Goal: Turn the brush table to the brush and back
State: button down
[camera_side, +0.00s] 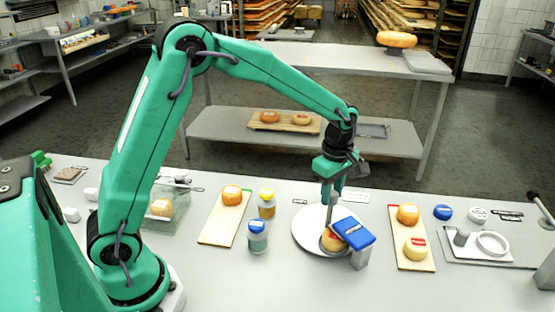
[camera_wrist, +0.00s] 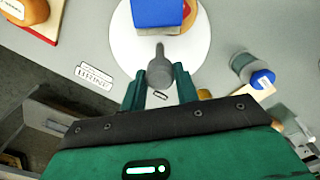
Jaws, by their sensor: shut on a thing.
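The brush table is a white round disc (camera_side: 306,236) on the bench; it also shows in the wrist view (camera_wrist: 126,45). A cheese wheel (camera_side: 331,240) with an orange rind sits on it, partly hidden by the blue brush (camera_side: 353,233). The brush is a blue block on a grey post (camera_side: 360,258) and covers the cheese's right side; it shows at the top of the wrist view (camera_wrist: 158,12). My gripper (camera_side: 328,203) is at the disc, behind the cheese in the side view. Its fingers are shut on a grey upright peg (camera_wrist: 160,70) on the disc.
A jar with a blue lid (camera_side: 258,238) and one with a yellow lid (camera_side: 267,203) stand left of the disc. Boards with cheeses lie on the left (camera_side: 222,225) and right (camera_side: 411,258). A tray with a white ring (camera_side: 490,244) is far right.

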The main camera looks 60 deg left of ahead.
jog(key=shift+n, duration=2.4)
jog(key=c, duration=1.1)
grip_release()
jog(key=shift+o, duration=0.2)
jog(key=shift+r, duration=0.1)
jog(key=shift+r, duration=3.85)
